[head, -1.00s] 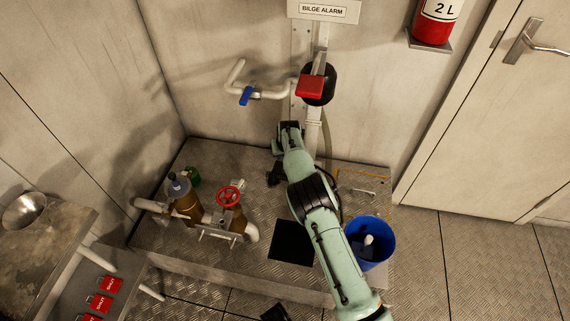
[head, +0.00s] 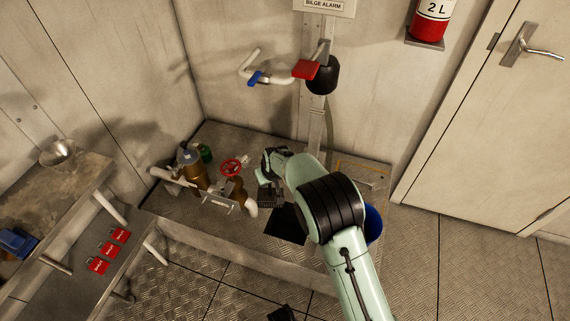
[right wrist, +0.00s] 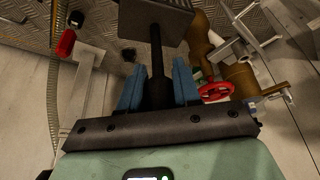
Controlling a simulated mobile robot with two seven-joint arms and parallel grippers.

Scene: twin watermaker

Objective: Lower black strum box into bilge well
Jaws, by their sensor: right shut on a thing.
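The black strum box (right wrist: 155,18) hangs from a black stem in the right wrist view. The blue fingers of my right gripper (right wrist: 158,92) are shut on that stem. In the head view the right gripper (head: 268,186) is over the metal plate floor, with the dark strum box (head: 270,200) under it. The bilge well (head: 284,226) is a black square opening just nearer the camera than the box, partly covered by my right arm. I cannot tell the box's exact height above the floor. My left gripper is not in view.
Brown pipework with a red handwheel (head: 233,167) stands close left of the box. A blue bucket (head: 374,222) is mostly behind my right arm. A post with a red lever (head: 306,69) rises behind. A bench with red tags (head: 109,250) is at the left.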

